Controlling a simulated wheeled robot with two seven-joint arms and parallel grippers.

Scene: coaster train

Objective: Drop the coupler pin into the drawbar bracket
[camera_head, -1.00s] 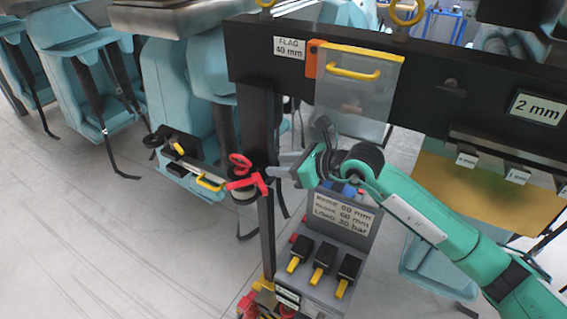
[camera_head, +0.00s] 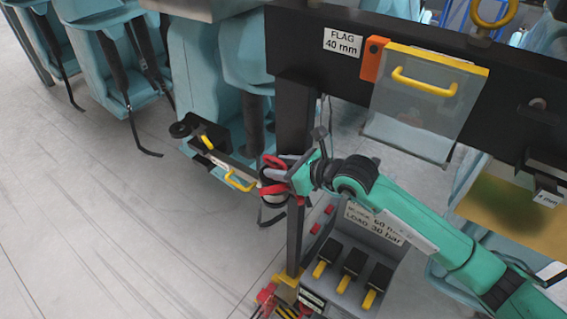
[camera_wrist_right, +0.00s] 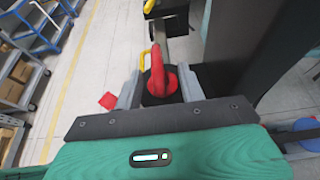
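The coupler pin appears to be the red piece with a looped handle (camera_head: 272,188) beside the black post in the head view. In the right wrist view the red loop (camera_wrist_right: 158,72) stands between the fingers, above a dark round part. My right gripper (camera_head: 284,172) is at the red piece, its fingers on either side of it. In the wrist view the gripper (camera_wrist_right: 160,90) looks open, with gaps beside the red loop. I cannot tell for sure which part is the drawbar bracket; a dark bar with yellow handles (camera_head: 222,158) extends left of the pin. My left gripper is out of view.
The black post (camera_head: 293,130) stands close to the right gripper. A clear flag panel with a yellow handle (camera_head: 425,95) hangs above my right arm. A grey box with yellow-tipped levers (camera_head: 350,270) is below. Teal seats (camera_head: 115,60) stand at the left; open floor (camera_head: 110,220) lies in front.

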